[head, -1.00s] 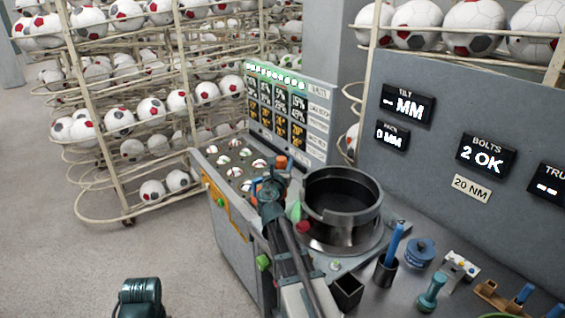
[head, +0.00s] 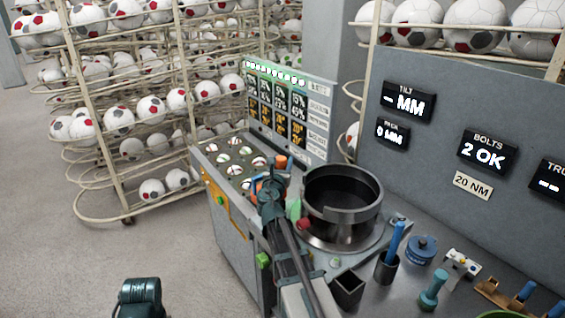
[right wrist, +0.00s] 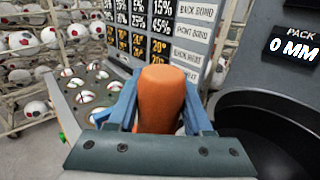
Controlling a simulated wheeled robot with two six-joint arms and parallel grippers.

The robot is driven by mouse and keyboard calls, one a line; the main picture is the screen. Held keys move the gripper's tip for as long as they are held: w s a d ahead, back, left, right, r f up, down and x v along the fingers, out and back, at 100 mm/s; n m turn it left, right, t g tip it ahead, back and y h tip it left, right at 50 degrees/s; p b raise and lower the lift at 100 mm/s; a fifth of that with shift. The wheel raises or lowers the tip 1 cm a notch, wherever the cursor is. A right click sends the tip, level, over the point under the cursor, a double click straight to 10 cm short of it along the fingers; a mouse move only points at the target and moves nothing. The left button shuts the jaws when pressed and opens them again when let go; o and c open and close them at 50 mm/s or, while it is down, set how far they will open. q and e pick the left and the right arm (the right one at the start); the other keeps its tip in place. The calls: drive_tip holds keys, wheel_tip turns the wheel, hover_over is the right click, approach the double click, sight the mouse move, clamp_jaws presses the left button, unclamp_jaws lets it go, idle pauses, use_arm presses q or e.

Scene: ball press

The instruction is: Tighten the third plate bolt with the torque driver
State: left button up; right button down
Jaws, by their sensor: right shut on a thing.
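My right gripper (head: 272,180) is over the left part of the press bench, left of the dark round press ring (head: 342,203). It is shut on an orange handle (right wrist: 161,98), which stands between the blue fingers in the right wrist view; this looks like the torque driver. The handle's orange top (head: 281,161) also shows in the head view. The driver's lower end is hidden by my gripper and arm. The plate bolts cannot be made out. The bolts display (head: 487,151) reads 2 OK.
Ball-holding panel (head: 210,160) lies beyond my gripper. On the bench at right stand a dark cup with a blue tool (head: 395,240), a blue round part (head: 421,250) and a teal knob tool (head: 434,290). Ball racks (head: 100,110) stand behind left. Floor at left is clear.

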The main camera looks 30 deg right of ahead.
use_arm(q)
drive_tip(key=shift+f+b, duration=0.65)
idle(1.4)
wheel_tip(320, 180, up, 7)
drive_tip(key=p, duration=0.7)
idle(0.3)
